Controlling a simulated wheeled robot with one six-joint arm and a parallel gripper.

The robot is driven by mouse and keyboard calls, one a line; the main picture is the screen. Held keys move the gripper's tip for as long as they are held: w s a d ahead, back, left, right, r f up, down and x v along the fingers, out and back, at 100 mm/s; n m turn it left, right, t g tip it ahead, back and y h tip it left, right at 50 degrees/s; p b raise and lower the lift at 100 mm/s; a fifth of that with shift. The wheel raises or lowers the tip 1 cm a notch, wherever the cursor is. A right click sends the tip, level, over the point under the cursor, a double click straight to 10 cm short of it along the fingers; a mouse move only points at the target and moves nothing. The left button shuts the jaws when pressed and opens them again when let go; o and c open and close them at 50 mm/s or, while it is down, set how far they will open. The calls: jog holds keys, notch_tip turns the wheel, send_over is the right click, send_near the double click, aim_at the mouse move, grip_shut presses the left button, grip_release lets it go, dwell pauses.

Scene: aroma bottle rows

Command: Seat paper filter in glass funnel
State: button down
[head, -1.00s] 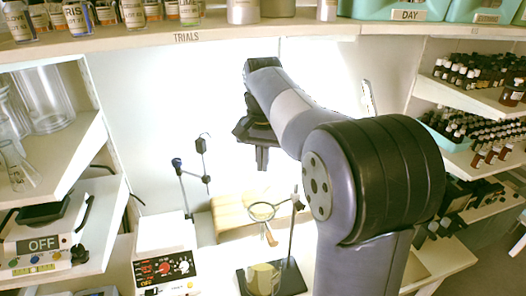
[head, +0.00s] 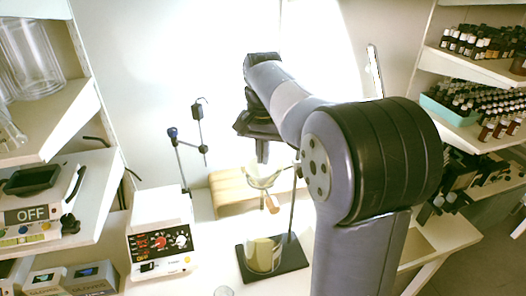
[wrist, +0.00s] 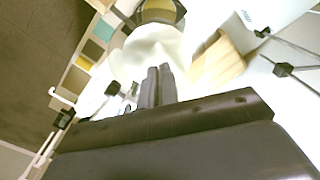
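The glass funnel (head: 263,180) sits in the ring of a stand, above a glass beaker (head: 264,254) on the black base. My gripper (head: 262,152) is just above the funnel, pointing down. In the wrist view its two fingers (wrist: 157,86) are close together. A pale, rounded white shape lies at their tips; it looks like the paper filter (wrist: 153,48), pinched at its edge. In the head view the filter is hard to make out against the bright wall. I cannot tell whether it touches the funnel.
A wooden block (head: 230,190) stands behind the funnel. A thin clamp stand (head: 178,158) and a control box with dials (head: 160,240) are to the left. The stand's rod (head: 293,205) rises right of the funnel. Shelves of bottles (head: 485,105) line the right.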

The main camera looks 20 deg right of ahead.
jog(key=shift+f, duration=0.1)
jog(key=c, duration=1.6)
grip_release()
notch_tip(320, 180, up, 11)
jog(key=shift+f, duration=0.2)
notch_tip(320, 180, down, 10)
jog(key=shift+f, duration=0.15)
jog(key=shift+r+p, duration=1.05)
jog(key=shift+r, duration=0.35)
